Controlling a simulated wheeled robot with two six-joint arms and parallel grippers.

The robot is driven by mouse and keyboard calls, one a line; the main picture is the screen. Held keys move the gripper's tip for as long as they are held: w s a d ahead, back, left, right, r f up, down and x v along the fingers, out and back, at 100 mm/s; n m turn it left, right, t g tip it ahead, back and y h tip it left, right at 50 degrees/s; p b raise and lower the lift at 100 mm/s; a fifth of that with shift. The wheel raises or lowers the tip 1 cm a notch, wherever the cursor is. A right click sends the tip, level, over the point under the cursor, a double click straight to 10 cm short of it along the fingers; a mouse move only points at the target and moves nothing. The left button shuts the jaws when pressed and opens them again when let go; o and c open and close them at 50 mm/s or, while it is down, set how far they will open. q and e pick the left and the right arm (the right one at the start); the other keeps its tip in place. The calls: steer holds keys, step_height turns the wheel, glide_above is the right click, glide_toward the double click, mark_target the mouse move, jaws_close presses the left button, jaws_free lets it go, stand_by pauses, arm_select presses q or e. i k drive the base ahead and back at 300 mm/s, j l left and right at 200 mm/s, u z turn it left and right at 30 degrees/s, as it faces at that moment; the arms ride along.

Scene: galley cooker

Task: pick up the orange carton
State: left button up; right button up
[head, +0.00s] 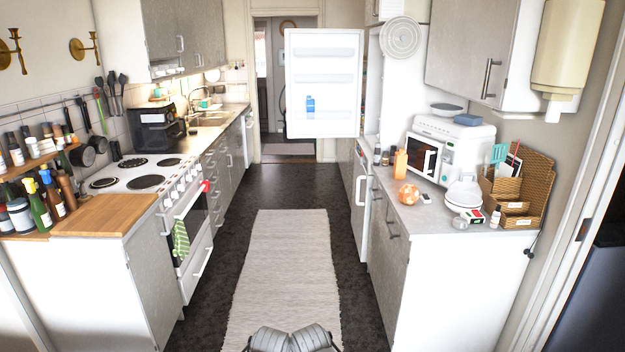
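The orange carton (400,165) looks to be the small upright orange container on the right-hand counter, left of the microwave. It is small in the picture, so its exact shape is hard to tell. A rounder, mottled orange object (408,194) sits nearer on the same counter. Neither of my grippers shows; only grey parts of my own body appear at the bottom middle, far from the carton.
The right counter (420,221) also holds a white microwave (443,155), small dark bottles (381,157), a white domed item (463,192) and wicker baskets (520,195). The fridge door (324,120) stands open across the far aisle. A pale rug (280,260) lies on the clear floor.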

mark_target(400, 159)
steer(key=i+z, duration=0.2)
steer(key=i, duration=0.3)
steer(key=i+j+z, duration=0.2)
steer(key=i, duration=0.25)
steer(key=i+j+z, duration=0.2)
steer(key=i, duration=0.3)
steer(key=i+j+z, duration=0.2)
steer(key=z, duration=0.2)
steer(key=i+j+z, duration=0.25)
steer(key=z, duration=0.15)
steer(key=i+j+z, duration=0.4)
steer(key=j+z, duration=0.45)
steer(key=i+l, duration=0.05)
steer(key=l, duration=0.05)
